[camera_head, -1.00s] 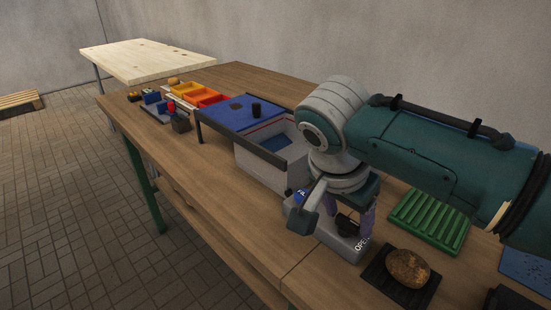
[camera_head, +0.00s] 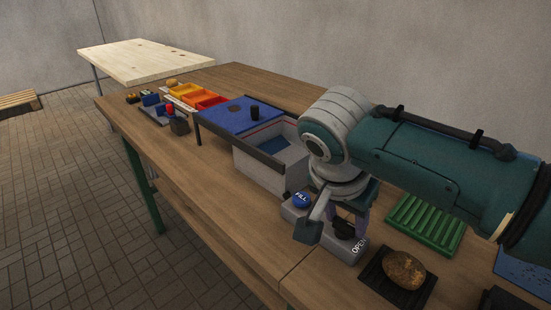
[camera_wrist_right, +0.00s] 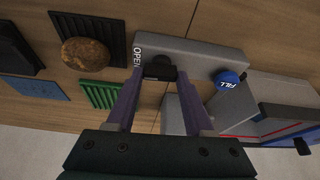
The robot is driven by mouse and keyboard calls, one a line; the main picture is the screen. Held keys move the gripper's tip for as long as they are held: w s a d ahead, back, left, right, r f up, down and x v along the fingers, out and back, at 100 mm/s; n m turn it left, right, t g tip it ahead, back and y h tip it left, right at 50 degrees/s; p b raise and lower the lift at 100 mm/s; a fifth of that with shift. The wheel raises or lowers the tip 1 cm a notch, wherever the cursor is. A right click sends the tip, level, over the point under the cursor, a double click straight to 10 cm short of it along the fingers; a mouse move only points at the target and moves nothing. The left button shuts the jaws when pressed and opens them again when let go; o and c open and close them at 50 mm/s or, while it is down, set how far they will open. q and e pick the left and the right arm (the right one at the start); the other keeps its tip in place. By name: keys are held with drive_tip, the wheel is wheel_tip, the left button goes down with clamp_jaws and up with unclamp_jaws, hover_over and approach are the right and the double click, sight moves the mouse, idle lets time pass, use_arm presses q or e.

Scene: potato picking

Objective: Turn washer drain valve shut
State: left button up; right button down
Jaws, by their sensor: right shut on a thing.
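The drain valve is a black knob (camera_wrist_right: 160,69) on a grey box (camera_wrist_right: 205,54) marked OPEN at one end, with a blue FILL button (camera_wrist_right: 228,80) at the other. In the head view the knob (camera_head: 344,229) is partly hidden by my arm. My right gripper (camera_wrist_right: 160,76) points down at the box, its two purple fingers shut on the knob, one on each side. The washer, a grey open-topped tub (camera_head: 262,176) with a blue deck, stands beside the box. My left gripper is out of view.
A potato (camera_head: 404,270) lies on a dark tray close to the box. A green ribbed rack (camera_head: 426,224) lies behind it. Orange and red bins (camera_head: 200,97) stand at the far end of the bench. The bench's front strip is clear.

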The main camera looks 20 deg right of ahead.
drive_tip(key=n+p, duration=0.1)
drive_tip(key=n+t+p, duration=0.1)
drive_tip(key=n+p, duration=0.1)
drive_tip(key=shift+s+d+r+y, duration=0.1)
drive_tip(key=shift+s+r+y, duration=0.1)
drive_tip(key=shift+y, duration=0.2)
drive_tip(key=shift+n+p, duration=0.9)
drive_tip(key=shift+n, duration=0.1)
drive_tip(key=n+t+y+p, duration=0.1)
drive_tip(key=n, duration=0.1)
drive_tip(key=shift+d+f+n, duration=0.1)
drive_tip(key=shift+n, duration=0.3)
drive_tip(key=n+y+p, duration=0.1)
drive_tip(key=n, duration=0.1)
drive_tip(key=shift+d+f+n, duration=0.1)
drive_tip(key=shift+n, duration=0.2)
drive_tip(key=shift+n+y, duration=0.5)
drive_tip(key=shift+n, duration=0.4)
drive_tip(key=shift+w+d+f+n+t+y, duration=0.1)
drive_tip(key=shift+n+t+y, duration=0.2)
drive_tip(key=shift+n, duration=0.5)
drive_tip(key=shift+n+y+b, duration=0.6)
drive_tip(key=shift+n+b, duration=0.1)
drive_tip(key=shift+n, duration=1.1)
